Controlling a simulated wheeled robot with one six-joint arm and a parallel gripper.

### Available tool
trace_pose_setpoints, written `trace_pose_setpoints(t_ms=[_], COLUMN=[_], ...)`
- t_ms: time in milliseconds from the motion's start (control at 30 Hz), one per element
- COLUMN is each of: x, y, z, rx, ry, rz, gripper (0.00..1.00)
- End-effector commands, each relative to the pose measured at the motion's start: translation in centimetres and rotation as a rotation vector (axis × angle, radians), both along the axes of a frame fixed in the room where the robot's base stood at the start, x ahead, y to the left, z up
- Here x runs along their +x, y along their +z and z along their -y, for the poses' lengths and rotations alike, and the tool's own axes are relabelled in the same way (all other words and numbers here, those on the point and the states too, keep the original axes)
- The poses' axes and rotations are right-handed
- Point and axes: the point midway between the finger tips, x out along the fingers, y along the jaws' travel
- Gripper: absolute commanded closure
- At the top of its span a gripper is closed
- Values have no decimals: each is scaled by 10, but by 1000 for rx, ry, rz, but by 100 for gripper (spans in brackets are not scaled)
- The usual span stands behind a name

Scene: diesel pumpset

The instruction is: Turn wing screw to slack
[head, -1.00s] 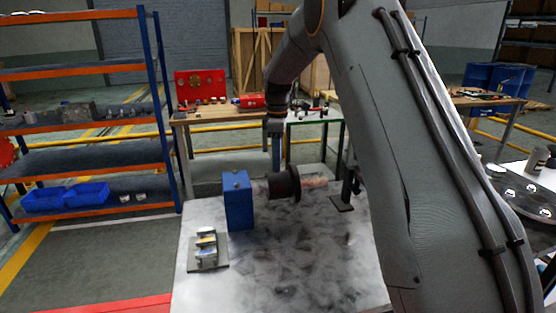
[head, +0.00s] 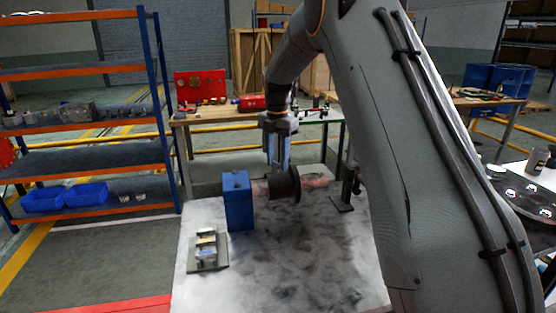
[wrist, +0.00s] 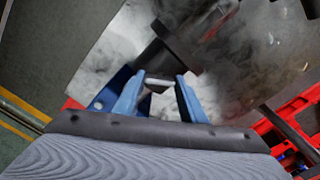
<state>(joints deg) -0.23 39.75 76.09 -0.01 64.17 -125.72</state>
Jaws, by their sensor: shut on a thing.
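My gripper (head: 278,165) points down at the dark flanged drum (head: 284,186) on the bench. In the wrist view its two blue fingers (wrist: 158,97) are closed on a small pale piece (wrist: 158,83), which looks like the wing screw. The fingers hide most of it, and its turn angle is hard to read. In the head view the screw cannot be made out behind the drum and fingers. A reddish shaft (head: 318,183) runs through the drum, between a blue block (head: 238,205) on the left and a dark stand (head: 343,203) on the right.
A grey plate (head: 218,262) with small parts lies at the front left of the grey bench top (head: 290,270). The bench's front middle is clear. A wooden table (head: 212,116) stands behind, and an orange and blue shelf (head: 90,69) stands at left.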

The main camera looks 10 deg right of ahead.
Motion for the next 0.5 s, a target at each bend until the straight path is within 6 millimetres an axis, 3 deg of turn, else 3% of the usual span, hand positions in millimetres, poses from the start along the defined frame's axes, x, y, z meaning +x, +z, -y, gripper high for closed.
trace_pose_setpoints(t_ms=[500], x=[1], y=[2], z=[-1], rx=[1], ry=[453], rz=[4], gripper=[85])
